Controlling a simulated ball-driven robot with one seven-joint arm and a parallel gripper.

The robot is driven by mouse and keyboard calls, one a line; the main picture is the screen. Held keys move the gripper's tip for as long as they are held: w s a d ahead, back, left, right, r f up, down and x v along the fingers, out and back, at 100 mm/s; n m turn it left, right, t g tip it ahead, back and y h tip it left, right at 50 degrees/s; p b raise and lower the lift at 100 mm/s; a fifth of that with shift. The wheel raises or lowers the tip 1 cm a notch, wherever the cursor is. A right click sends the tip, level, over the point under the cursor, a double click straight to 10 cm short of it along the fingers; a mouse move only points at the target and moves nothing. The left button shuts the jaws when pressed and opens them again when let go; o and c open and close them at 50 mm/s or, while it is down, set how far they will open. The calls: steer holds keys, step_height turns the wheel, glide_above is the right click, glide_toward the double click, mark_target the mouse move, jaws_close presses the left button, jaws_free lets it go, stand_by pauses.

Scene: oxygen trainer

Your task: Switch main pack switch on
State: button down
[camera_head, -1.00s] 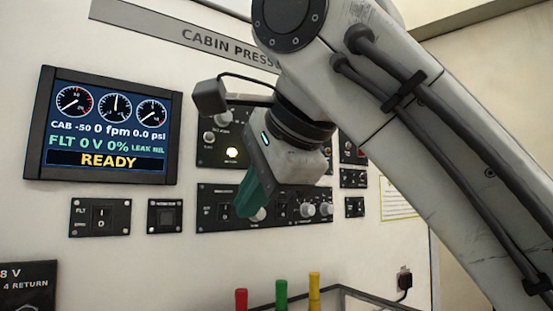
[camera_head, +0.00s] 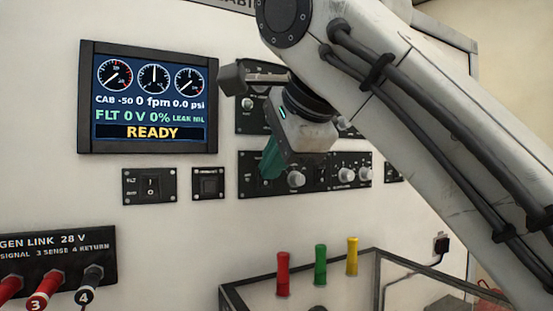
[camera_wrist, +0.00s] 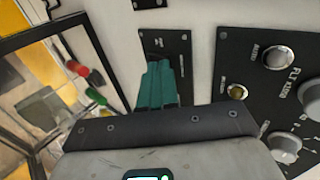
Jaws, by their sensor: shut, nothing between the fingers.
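My gripper (camera_head: 268,172) has teal fingers, shut and empty. In the head view it is in front of the left part of the lower control panel (camera_head: 335,181), covering some of that part. It also shows in the wrist view (camera_wrist: 158,72), with its fingertips over a small black plate (camera_wrist: 178,42). I cannot tell whether they touch it. No label that I can read marks the main pack switch; a switch may be hidden behind the fingers. A separate rocker switch (camera_head: 151,187) sits on a small plate below the display, left of my gripper.
The display (camera_head: 150,97) reads READY. A small square button plate (camera_head: 208,184) is left of my gripper. Red (camera_head: 283,273), green (camera_head: 320,265) and yellow (camera_head: 352,256) handles stand by a framed clear box below. Cables plug into a black panel (camera_head: 60,242) at lower left.

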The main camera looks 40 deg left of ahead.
steer(key=shift+r+p, duration=0.75)
steer(key=shift+p, duration=0.05)
steer(key=shift+d, duration=0.1)
